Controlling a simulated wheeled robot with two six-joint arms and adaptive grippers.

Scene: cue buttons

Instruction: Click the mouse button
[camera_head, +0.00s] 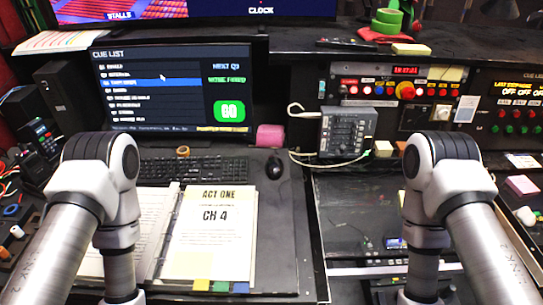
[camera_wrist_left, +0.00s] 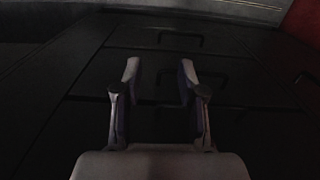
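The black mouse (camera_head: 275,167) lies on the dark desk, to the right of the keyboard (camera_head: 193,169). In the head view both my arms reach down past the lower edge, and neither gripper shows there. In the left wrist view my left gripper (camera_wrist_left: 160,80) has its two fingers spread apart with nothing between them. Dark panels with handles lie beyond it. The mouse does not show in the left wrist view. My right gripper is in neither view. The monitor (camera_head: 168,85) shows a cue list with a highlighted blue row, a cursor and a green GO button.
An open binder (camera_head: 208,235) with a page reading "ACT ONE CH 4" lies in front of the keyboard. A grey control box (camera_head: 347,131) with a cable is on the right. The desk around the mouse is mostly clear.

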